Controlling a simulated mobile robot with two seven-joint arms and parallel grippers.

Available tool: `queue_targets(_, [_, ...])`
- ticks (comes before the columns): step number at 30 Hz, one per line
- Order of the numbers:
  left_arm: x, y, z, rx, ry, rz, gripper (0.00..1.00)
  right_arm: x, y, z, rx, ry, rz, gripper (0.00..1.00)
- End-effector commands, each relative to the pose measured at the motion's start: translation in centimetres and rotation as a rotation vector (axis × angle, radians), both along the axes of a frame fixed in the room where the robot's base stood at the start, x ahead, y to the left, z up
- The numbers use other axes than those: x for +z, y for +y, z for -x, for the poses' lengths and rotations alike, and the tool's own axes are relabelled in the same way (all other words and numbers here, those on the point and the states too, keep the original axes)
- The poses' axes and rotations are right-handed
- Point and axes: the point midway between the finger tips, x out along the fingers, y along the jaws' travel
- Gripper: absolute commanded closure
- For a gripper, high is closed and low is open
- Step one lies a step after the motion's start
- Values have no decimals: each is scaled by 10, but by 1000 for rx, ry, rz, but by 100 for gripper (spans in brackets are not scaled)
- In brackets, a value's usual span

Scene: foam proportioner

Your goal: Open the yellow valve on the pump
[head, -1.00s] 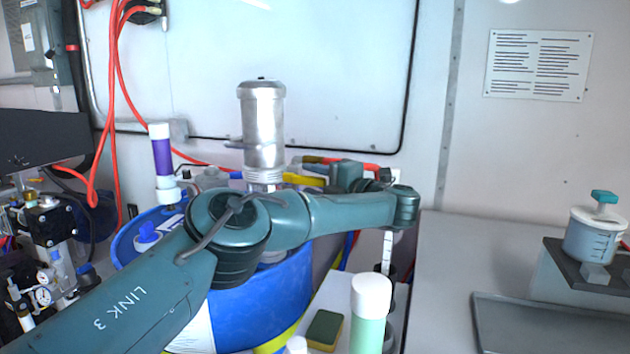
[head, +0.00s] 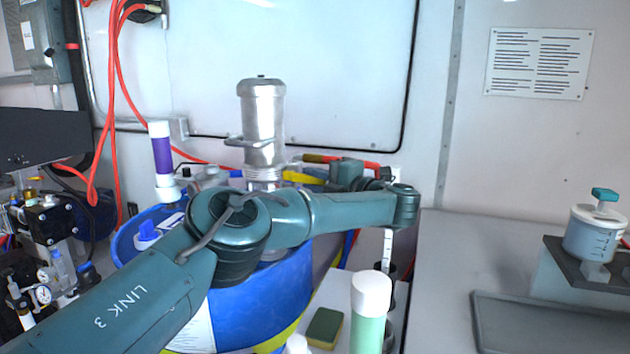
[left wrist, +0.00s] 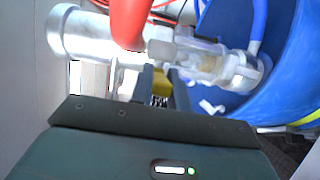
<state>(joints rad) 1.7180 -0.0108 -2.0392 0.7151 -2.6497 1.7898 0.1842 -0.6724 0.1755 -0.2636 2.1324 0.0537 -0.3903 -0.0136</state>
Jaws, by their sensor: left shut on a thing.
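The pump is a silver cylinder (head: 263,115) standing upright in the blue drum (head: 290,285). The yellow valve handle (head: 301,178) shows as a short bar at the pump's lower right, behind my left arm. My left gripper (head: 327,182) is at the right end of this bar, mostly hidden behind my arm. In the left wrist view, my left gripper (left wrist: 172,88) is shut on the yellow handle (left wrist: 161,82), of which only a small piece shows between pale pipe fittings (left wrist: 205,62) and the gripper body. My right gripper is in neither view.
A red-and-yellow-ended bar (head: 340,160) lies behind the gripper. Red hoses (head: 118,70) hang at the left. A purple-and-white tube (head: 161,155) stands by the drum. A green bottle (head: 370,310) and a sponge (head: 324,328) are in front. The grey counter (head: 450,250) is partly clear.

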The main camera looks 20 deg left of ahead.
Motion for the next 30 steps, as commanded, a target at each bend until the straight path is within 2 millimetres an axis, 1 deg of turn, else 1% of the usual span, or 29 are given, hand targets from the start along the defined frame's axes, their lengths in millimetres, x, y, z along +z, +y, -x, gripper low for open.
queue_targets(3, [-11,0,0,-2,-4,-78,100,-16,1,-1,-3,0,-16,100])
queue_targets(7, [-16,1,0,-1,-8,-181,100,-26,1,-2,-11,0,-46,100])
queue_targets(12, [-15,2,0,0,-10,-240,100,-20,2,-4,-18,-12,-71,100])
queue_targets(19, [-14,1,0,0,-8,-241,100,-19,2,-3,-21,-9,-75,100])
queue_targets(20, [-14,1,0,0,-8,-240,82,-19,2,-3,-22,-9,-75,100])
queue_targets(27, [-14,1,0,-1,-8,-240,62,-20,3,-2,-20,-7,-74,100])
queue_targets(28, [-14,1,0,-1,-8,-240,61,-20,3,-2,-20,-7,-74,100])
queue_targets(30, [-14,1,0,-1,-8,-240,61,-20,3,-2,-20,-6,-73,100])
